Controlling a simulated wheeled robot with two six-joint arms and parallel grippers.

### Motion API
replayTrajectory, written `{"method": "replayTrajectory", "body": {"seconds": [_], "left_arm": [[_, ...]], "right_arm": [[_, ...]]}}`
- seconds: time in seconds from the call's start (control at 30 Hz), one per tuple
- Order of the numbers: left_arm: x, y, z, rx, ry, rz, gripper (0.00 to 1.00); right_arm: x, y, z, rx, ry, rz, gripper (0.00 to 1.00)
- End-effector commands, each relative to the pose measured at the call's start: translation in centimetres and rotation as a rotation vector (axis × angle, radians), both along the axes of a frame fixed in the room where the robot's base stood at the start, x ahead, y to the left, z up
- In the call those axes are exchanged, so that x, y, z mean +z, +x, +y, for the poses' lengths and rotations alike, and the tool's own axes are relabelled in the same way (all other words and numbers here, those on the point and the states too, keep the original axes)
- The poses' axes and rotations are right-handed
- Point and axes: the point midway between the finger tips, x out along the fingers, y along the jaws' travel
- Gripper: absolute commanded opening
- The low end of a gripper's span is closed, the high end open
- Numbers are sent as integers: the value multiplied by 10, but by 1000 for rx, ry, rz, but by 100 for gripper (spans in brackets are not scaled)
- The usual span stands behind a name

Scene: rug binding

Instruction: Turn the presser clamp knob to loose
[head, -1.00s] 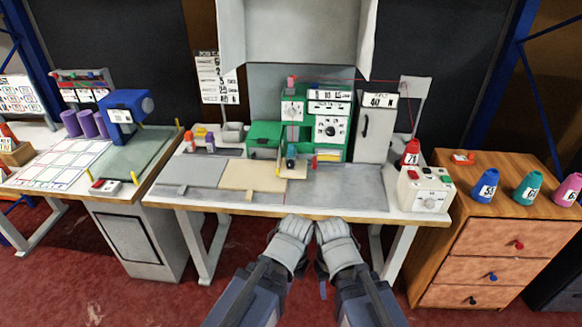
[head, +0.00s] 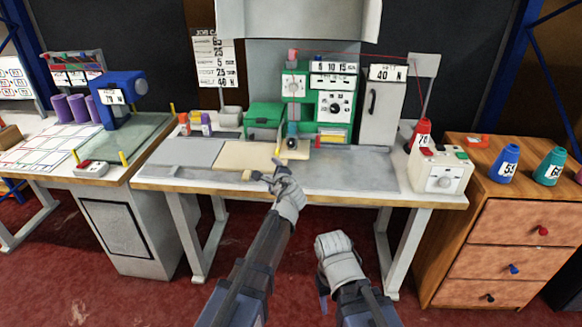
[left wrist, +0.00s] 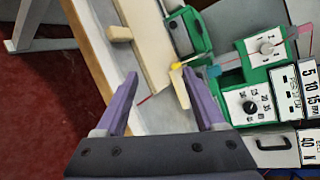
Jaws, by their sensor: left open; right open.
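The green binding machine (head: 264,121) stands at the back of the middle table. It carries a small light knob on a white plate (head: 294,86) and a black knob on a numbered dial (head: 336,106). In the left wrist view these are the light knob (left wrist: 267,48) and the black knob (left wrist: 249,106). I cannot tell which is the presser clamp knob. My left gripper (head: 273,172) is open and empty above the table's front part, short of the machine. Its purple fingers (left wrist: 162,90) are spread. My right gripper (head: 332,242) is open, below the table's front edge.
A cream board (head: 245,156) lies before the machine, with a wooden block (head: 250,175) at its front edge. A grey cabinet (head: 381,113) stands right of the machine. A control box (head: 440,172) and red cone (head: 421,133) are at the table's right. The grey surface (head: 355,168) is clear.

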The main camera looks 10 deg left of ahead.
Motion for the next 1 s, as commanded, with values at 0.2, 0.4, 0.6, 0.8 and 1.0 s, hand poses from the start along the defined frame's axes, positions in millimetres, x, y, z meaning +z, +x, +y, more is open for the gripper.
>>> {"method": "replayTrajectory", "body": {"seconds": [0.2,0.4,0.6,0.8,1.0], "left_arm": [[-14,80,-24,-319,598,-74,71],[-19,102,-42,-458,882,-86,71],[-17,104,-46,-483,932,-87,71],[-17,114,-45,-481,928,-86,71],[-17,139,-44,-479,926,-87,71]], "right_arm": [[-69,0,0,0,0,0,50],[-85,0,0,0,0,0,50],[-85,0,0,0,0,0,50],[-85,0,0,0,0,0,50],[-85,0,0,0,0,0,50]]}}
